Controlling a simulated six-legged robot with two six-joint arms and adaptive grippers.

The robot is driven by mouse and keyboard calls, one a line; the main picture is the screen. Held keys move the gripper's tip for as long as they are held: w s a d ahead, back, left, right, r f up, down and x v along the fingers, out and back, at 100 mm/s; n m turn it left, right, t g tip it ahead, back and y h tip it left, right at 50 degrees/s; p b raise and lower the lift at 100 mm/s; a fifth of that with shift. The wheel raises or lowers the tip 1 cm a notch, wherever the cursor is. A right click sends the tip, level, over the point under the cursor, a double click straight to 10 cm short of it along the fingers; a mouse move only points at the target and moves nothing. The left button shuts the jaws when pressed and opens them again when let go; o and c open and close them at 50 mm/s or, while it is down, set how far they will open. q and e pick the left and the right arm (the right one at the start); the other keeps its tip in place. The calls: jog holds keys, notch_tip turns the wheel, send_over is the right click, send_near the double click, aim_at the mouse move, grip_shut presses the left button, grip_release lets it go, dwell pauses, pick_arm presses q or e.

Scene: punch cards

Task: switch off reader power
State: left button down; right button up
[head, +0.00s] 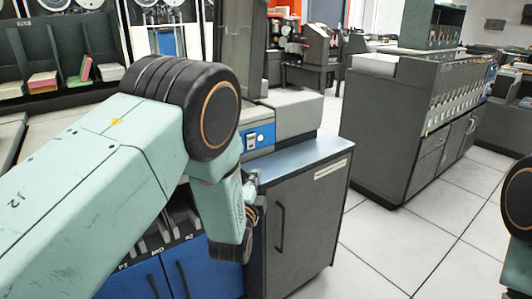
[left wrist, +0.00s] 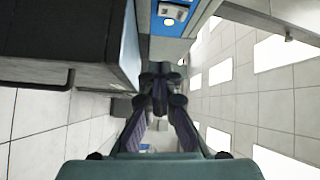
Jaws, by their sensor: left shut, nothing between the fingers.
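The card reader (head: 290,112) is a grey machine behind the blue-grey counter top. Its blue control panel (head: 268,133) carries a small pale switch-like part (head: 249,141); the exact switch position is too small to tell. In the left wrist view the blue panel (left wrist: 155,20) is at the top, with a pale switch plate and a round light (left wrist: 168,22). My left gripper (head: 252,187) is in front of the counter, below the panel and apart from it, partly hidden by my arm. In the left wrist view it (left wrist: 159,75) is shut and empty. My right gripper is out of view.
A dark cabinet (head: 300,220) with a handle stands under the counter top (head: 300,155), close to my left gripper. Card slots and blue doors (head: 150,280) are to its left. A long grey machine (head: 400,130) stands at the right, with clear tiled floor (head: 400,240) before it.

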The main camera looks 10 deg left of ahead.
pick_arm(q)
jog(key=m, duration=0.1)
jog(key=r+m, duration=0.1)
jog(key=shift+a+r+m+t, duration=0.25)
jog(key=shift+r+m+t, duration=0.05)
jog(key=shift+m+t, duration=0.1)
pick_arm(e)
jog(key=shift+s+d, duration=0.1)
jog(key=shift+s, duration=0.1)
pick_arm(q)
jog(key=shift+w+d, duration=0.1)
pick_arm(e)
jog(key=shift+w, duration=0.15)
pick_arm(q)
jog(key=shift+w, duration=0.1)
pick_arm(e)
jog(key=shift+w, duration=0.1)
